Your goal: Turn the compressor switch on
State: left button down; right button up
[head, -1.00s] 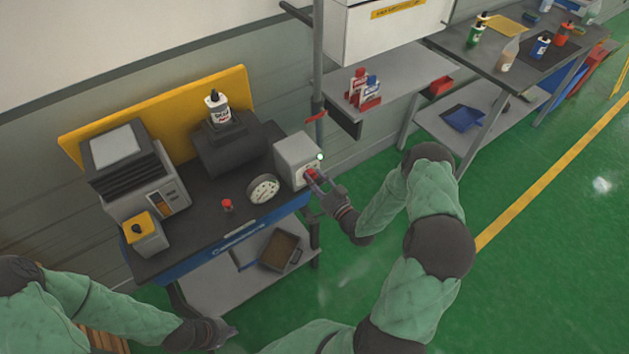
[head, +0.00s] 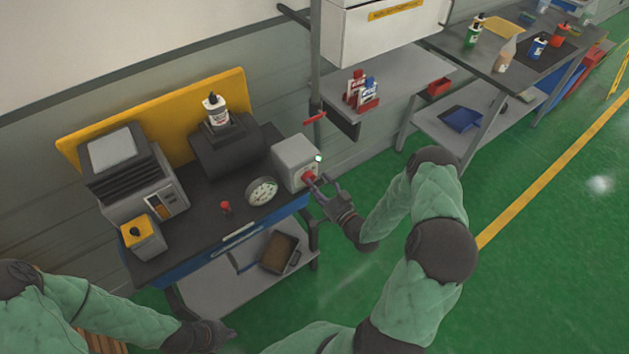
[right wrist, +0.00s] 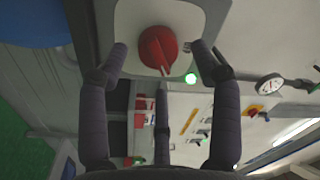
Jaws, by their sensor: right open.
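The compressor switch is a red rotary knob (head: 309,178) on the front of a grey box (head: 296,157) at the right end of the dark bench. In the right wrist view the red knob (right wrist: 158,48) sits on a pale plate, with a lit green lamp (right wrist: 191,78) beside it. My right gripper (head: 323,184) is open in front of the knob. In the right wrist view its fingers (right wrist: 160,75) are spread to either side of the knob, apart from each other. My left gripper (head: 222,334) hangs low at the bottom of the head view, its fingers too unclear to read.
A round gauge (head: 261,191) and a small red button (head: 226,208) are on the bench, left of the box. A white bottle (head: 215,108) stands on a dark block behind. Shelves with bottles (head: 362,90) are at right. The green floor (head: 560,270) at right is clear.

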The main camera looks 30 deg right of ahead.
jog(key=s+d, duration=0.1)
jog(key=s, duration=0.8)
jog(key=shift+s+f, duration=0.25)
jog(key=shift+s, duration=0.1)
jog(key=shift+d, duration=0.1)
jog(key=w+a+f+n+g+y+b, duration=0.1)
jog(key=w+a+f+n+g+b, duration=0.15)
jog(key=a+f+g, duration=0.9)
jog(key=s+a+f+n+g, duration=0.1)
jog(key=s+a+f+g, duration=0.2)
jog(key=s+a, duration=0.3)
jog(key=s+a+f+n+g, duration=0.2)
jog(key=s+a+f+g, duration=0.1)
jog(key=s+a, duration=0.4)
jog(key=shift+s+a+f+g+y, duration=0.2)
jog(key=shift+s+f+g+y, duration=0.3)
jog(key=shift+s, duration=0.65)
